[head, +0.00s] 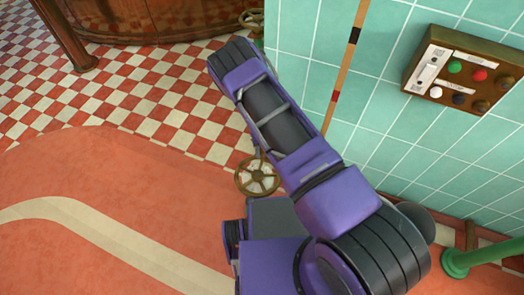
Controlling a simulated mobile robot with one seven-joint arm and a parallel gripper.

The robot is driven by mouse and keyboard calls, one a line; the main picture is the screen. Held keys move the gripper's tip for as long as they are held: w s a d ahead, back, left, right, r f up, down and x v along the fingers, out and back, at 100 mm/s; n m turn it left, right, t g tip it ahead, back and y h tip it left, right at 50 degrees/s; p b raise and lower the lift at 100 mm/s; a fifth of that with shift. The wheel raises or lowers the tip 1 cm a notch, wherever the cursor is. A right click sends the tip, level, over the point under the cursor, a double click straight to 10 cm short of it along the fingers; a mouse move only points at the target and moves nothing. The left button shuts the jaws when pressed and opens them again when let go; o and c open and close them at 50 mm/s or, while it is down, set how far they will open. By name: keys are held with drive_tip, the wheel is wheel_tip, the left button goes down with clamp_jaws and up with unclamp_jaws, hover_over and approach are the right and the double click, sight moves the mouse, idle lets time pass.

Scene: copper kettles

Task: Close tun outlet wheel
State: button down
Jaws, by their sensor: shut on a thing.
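A brass-coloured spoked handwheel (245,183) shows in the head view just left of my purple arm, facing up toward the camera. A thin stem rises behind its upper edge. Another brass wheel or valve part (250,17) shows at the top, beside the tiled wall corner and near the large wooden tun (165,18). I cannot tell which of the two is the tun outlet wheel. My arm reaches from the lower right to the upper middle. My gripper does not show; the arm may hide it, so any contact with a wheel cannot be seen.
A green tiled wall (300,45) with a wood-and-brass control box (465,70) stands at the right. A striped pole (342,70) runs along the wall. A green pipe (480,258) is at lower right. The red-and-white checkered floor (150,95) is clear at left.

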drive_tip(key=shift+s+d+f, duration=0.1)
drive_tip(key=shift+s+d, duration=0.05)
drive_tip(key=shift+d, duration=0.2)
drive_tip(key=c, duration=0.6)
unclamp_jaws()
drive_tip(key=shift+a, duration=0.1)
drive_tip(key=shift+a+r, duration=0.1)
drive_tip(key=shift+r, duration=0.1)
drive_tip(key=shift+r, duration=0.3)
wheel_tip(320, 180, up, 16)
drive_tip(key=p, duration=0.3)
drive_tip(key=shift+r, duration=0.25)
drive_tip(key=shift+r, duration=0.1)
